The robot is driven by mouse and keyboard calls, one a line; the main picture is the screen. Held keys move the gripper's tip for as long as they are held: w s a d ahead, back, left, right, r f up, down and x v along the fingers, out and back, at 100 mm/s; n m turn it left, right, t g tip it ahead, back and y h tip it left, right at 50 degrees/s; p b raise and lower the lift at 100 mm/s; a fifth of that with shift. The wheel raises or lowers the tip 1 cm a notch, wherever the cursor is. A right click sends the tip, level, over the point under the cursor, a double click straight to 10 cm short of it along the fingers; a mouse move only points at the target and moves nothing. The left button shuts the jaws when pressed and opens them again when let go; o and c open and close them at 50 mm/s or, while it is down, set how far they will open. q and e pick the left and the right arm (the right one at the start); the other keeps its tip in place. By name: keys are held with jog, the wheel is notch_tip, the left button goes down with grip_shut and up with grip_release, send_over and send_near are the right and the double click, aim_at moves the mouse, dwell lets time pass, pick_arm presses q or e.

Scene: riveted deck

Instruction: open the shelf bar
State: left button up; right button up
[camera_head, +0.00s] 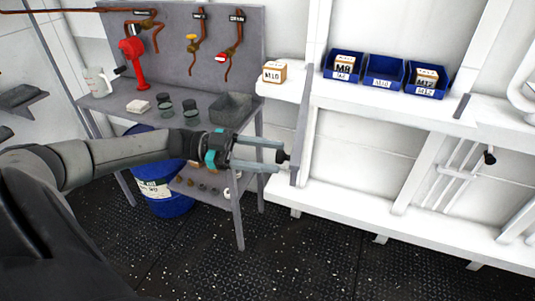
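The shelf bar (301,125) appears to be the grey bar at the left end of the white shelf, seen steeply from above. A small dark knob (283,157) sticks out to the left near its lower end. My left gripper (280,159) reaches in from the left at the height of the knob. Its two grey fingers are spread apart, with their tips close to the knob. I cannot tell whether they touch it. A short grey bracket (462,106) sits on the shelf's front edge further right. My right gripper is not in view.
Blue bins (384,71) with boxes stand on the white shelf (400,108), and a box marked M10 (274,71) stands at its left end. A grey workbench (111,97) stands behind my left arm, with a blue bucket (165,201) below. The dark floor in front is clear.

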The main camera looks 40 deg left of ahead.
pick_arm(q)
jog(key=shift+o, duration=0.5)
jog(key=shift+a, duration=0.1)
jog(key=b+v, duration=0.2)
jog(key=v, duration=1.3)
jog(key=shift+s, duration=0.1)
